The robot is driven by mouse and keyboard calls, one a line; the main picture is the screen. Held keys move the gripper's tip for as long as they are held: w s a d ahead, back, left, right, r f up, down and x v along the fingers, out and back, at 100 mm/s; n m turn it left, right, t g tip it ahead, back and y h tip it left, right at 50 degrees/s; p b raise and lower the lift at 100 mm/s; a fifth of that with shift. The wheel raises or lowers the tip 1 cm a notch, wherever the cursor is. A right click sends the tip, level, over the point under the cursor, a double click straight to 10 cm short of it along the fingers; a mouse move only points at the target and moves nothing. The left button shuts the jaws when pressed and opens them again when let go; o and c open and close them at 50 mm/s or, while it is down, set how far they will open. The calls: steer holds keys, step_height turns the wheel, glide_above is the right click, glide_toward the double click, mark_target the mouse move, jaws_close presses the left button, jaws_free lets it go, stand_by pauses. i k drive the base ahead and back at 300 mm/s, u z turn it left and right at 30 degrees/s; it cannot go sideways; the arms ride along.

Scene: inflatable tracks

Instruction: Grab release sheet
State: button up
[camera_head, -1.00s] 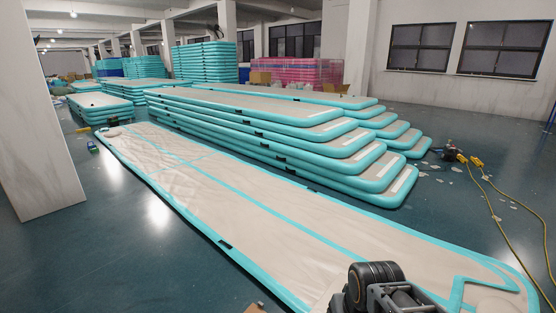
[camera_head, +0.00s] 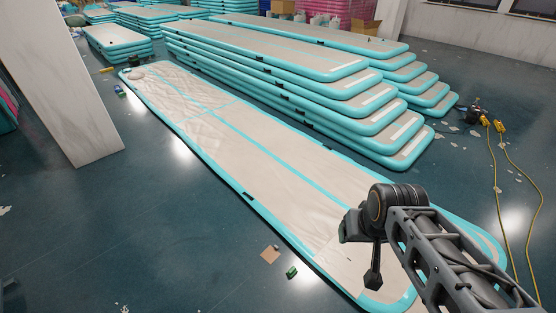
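A long, flat beige track (camera_head: 235,150) with turquoise edges lies on the floor, wrinkled toward its far end. A paler patch (camera_head: 340,262) shows on its near end by my arm; I cannot tell whether it is a separate release sheet. A small brown square piece (camera_head: 270,254) lies on the floor beside the track's left edge, close to a small green item (camera_head: 291,272). My gripper (camera_head: 373,279) appears to hang over the near end of the track, dark and small. I cannot tell whether its fingers are open. My arm hides part of the track's near right end.
A stack of thick turquoise-edged tracks (camera_head: 330,90) stands along the right side of the flat track. A pale pillar (camera_head: 65,90) stands at left. Yellow cables (camera_head: 510,165) and scraps lie on the right floor. The left foreground floor is mostly clear.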

mark_target(270, 254)
steer(key=z, duration=0.05)
steer(key=k, duration=0.55)
steer(key=u, duration=0.55)
steer(key=i, duration=1.55)
steer(key=z, duration=0.3)
